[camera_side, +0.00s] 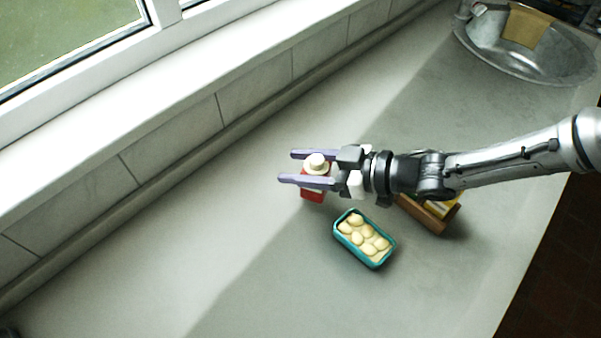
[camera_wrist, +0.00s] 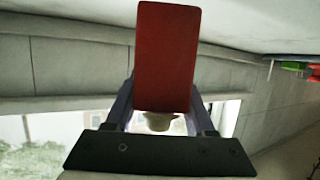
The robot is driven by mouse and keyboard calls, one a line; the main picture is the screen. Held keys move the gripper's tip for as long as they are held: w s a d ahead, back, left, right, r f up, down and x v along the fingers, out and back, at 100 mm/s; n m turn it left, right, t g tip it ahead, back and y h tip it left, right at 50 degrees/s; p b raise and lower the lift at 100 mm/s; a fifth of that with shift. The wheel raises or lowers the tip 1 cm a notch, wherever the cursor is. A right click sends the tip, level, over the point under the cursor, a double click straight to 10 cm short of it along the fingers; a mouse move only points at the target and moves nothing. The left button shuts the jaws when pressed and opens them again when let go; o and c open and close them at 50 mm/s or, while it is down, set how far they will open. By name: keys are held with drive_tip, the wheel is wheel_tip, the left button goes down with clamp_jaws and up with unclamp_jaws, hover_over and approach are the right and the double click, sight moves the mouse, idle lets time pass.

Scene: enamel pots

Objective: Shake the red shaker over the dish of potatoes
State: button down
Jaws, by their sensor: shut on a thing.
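The red shaker (camera_side: 312,195) with a cream top is between the two purple fingers of my gripper (camera_side: 302,167) in the side view. My gripper is shut on it. In the wrist view the red body of the shaker (camera_wrist: 167,57) fills the upper middle, with the cream top partly showing below it between the fingers (camera_wrist: 160,112). The teal dish (camera_side: 338,236) holds several pale potatoes (camera_side: 364,238). It stands on the counter below and to the right of the shaker in the side view, apart from it.
A wooden box (camera_side: 428,216) with a yellow item in it stands under my arm, right of the dish. A metal basin (camera_side: 490,52) is at the upper right. A window and tiled ledge (camera_side: 190,122) run along the left. The counter's lower left is clear.

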drive_tip(key=s+d+r, duration=0.1)
drive_tip(key=r, duration=0.1)
drive_tip(key=s+d+r, duration=0.2)
drive_tip(key=r, duration=0.1)
drive_tip(key=shift+d+r, duration=0.3)
drive_tip(key=shift+d, duration=0.05)
drive_tip(key=s+d+r, duration=0.5)
drive_tip(key=d+r, duration=0.3)
drive_tip(key=r, duration=0.1)
drive_tip(key=w+d+r+m+t+h, duration=0.1)
drive_tip(key=w+d+m+t+h, duration=0.2)
drive_tip(key=d, duration=0.4)
drive_tip(key=w+d+m+t+h, duration=0.1)
drive_tip(key=w+d+m+t, duration=0.15)
drive_tip(key=w+d, duration=0.4)
drive_tip(key=d+m+t+h, duration=0.3)
drive_tip(key=d+m+h, duration=0.55)
drive_tip(key=d, duration=1.45)
drive_tip(key=f, duration=1)
drive_tip(key=d+f, duration=0.1)
drive_tip(key=f, duration=0.4)
drive_tip(key=shift+f, duration=0.35)
